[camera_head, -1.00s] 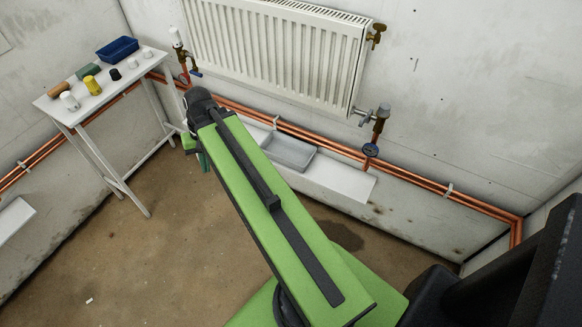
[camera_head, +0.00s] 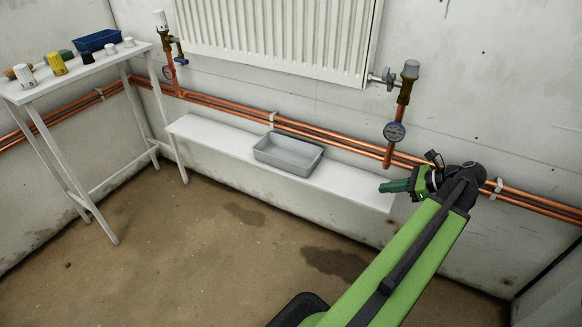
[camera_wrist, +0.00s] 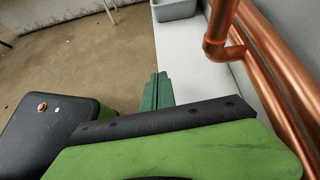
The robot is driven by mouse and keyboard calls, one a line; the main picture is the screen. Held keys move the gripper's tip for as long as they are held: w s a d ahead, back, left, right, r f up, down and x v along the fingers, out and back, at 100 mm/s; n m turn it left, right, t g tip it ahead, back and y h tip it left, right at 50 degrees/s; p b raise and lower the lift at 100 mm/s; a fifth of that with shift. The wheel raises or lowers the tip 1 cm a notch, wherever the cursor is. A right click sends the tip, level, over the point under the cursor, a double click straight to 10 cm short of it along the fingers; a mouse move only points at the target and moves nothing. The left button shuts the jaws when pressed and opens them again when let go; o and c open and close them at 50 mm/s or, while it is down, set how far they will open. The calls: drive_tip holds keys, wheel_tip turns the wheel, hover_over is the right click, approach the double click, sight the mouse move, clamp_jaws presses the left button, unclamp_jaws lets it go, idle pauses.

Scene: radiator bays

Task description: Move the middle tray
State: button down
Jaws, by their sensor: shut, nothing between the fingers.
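A grey open tray (camera_head: 288,153) sits on the low white shelf (camera_head: 225,139) under the radiator, right of the shelf's middle. It looks empty. Its near end also shows at the top of the wrist view (camera_wrist: 175,9). My gripper (camera_head: 393,186) is at the right end of the shelf, with its green fingers pointing left towards the tray and well apart from it. In the wrist view the green fingers (camera_wrist: 156,92) are together with nothing between them. A blue tray (camera_head: 97,41) stands on the white side table at the left.
Copper pipes (camera_head: 340,142) run along the wall just behind the shelf. A valve with a gauge (camera_head: 395,131) hangs above the shelf's right end, close to my gripper. The side table (camera_head: 70,75) carries several knobs and caps. The floor in front is clear.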

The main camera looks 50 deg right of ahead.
drive_tip(key=shift+s+d+f+m, duration=0.1)
drive_tip(key=shift+s+m, duration=0.2)
drive_tip(key=shift+s, duration=0.1)
drive_tip(key=w+a, duration=0.3)
drive_tip(key=w, duration=0.8)
drive_tip(key=w+a, duration=0.3)
drive_tip(key=w, duration=0.8)
drive_tip(key=w+a, duration=0.3)
drive_tip(key=w, duration=0.9)
drive_tip(key=shift+f+b, duration=0.65)
drive_tip(key=shift+s, duration=0.1)
drive_tip(key=shift+s+f, duration=0.1)
